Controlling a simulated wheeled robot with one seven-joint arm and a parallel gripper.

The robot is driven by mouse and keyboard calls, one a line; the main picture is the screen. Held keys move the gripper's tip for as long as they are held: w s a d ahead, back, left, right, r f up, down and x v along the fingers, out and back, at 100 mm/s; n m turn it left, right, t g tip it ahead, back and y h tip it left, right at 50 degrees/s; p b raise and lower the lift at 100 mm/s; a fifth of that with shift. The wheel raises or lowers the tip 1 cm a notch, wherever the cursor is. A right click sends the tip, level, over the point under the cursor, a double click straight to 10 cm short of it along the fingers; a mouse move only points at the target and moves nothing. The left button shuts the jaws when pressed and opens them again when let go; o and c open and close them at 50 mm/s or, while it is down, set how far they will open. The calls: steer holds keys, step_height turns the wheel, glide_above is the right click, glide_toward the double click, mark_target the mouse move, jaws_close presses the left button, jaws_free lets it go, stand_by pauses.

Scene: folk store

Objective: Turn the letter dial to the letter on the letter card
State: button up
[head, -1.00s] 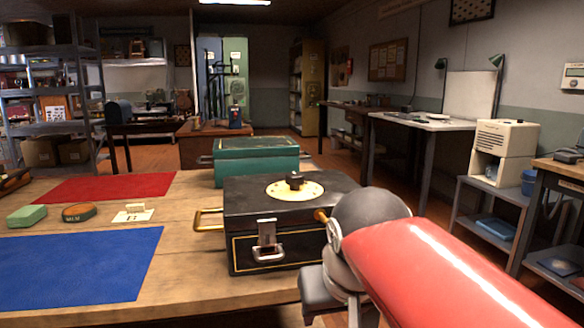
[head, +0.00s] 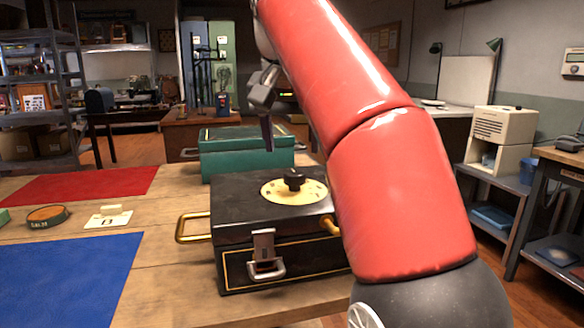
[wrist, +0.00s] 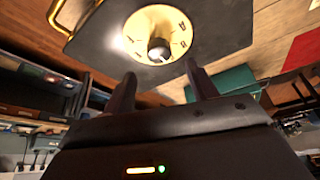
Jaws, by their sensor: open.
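The letter dial (head: 280,193) is a cream disc with dark marks and a black knob (head: 293,179), on the lid of a black box (head: 240,210). In the wrist view the dial (wrist: 178,24) and its knob (wrist: 158,50) lie beyond my fingertips. The letters are too small to read surely. In the wrist view my gripper (wrist: 160,84) is open and empty.
A teal box (head: 245,165) stands behind the black box. A brass handle (head: 192,228) juts from the black box's left side. A red mat (head: 90,184), a blue mat (head: 65,270) and a round tin (head: 47,216) lie to the left.

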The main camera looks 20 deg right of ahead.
mark_target(295, 173)
steer(key=b+x, duration=0.2)
steer(key=x, duration=0.4)
steer(key=shift+f, duration=0.25)
steer(key=c, duration=1)
